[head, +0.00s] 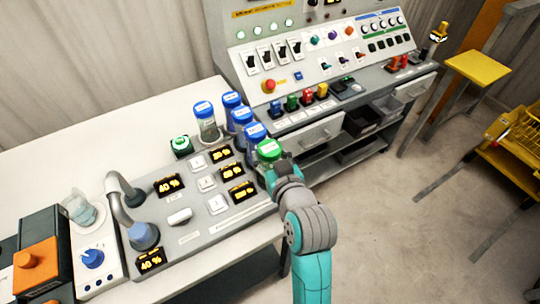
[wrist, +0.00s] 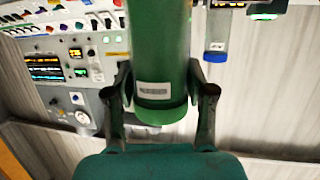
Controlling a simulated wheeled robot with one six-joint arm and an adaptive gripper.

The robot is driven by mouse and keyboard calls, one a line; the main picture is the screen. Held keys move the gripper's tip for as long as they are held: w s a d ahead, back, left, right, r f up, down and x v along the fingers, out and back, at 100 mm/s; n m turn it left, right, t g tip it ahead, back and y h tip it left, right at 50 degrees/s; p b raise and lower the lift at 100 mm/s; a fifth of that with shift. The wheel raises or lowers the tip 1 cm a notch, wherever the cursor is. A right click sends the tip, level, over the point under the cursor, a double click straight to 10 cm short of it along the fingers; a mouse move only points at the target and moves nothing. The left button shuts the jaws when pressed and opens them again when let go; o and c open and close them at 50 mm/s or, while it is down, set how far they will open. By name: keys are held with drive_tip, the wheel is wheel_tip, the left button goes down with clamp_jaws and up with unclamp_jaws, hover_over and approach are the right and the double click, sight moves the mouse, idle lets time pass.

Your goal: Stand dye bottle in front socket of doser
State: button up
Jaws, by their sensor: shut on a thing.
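My gripper (head: 284,172) is shut on the dye bottle (head: 268,150), which has a green cap with a pale label in the head view. In the wrist view the bottle (wrist: 162,88) is a green cylinder with a small white label, between the two fingers of my gripper (wrist: 164,100). The doser (head: 217,226) is a grey sloped panel with several orange displays. The held bottle is at the near end of the row of blue-capped bottles, by the doser's right edge. The bottle's base and the front socket are hidden, so I cannot tell whether it is seated.
Blue-capped bottles (head: 255,133) stand close behind the held one. Another blue-capped bottle (head: 206,122) stands farther left, beside a green button (head: 181,145). A curved metal pipe (head: 120,190) rises at the doser's left. A control console (head: 310,60) stands behind.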

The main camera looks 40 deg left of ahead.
drive_tip(key=shift+f, duration=0.15)
drive_tip(key=o, duration=1.3)
drive_tip(key=v, duration=1.2)
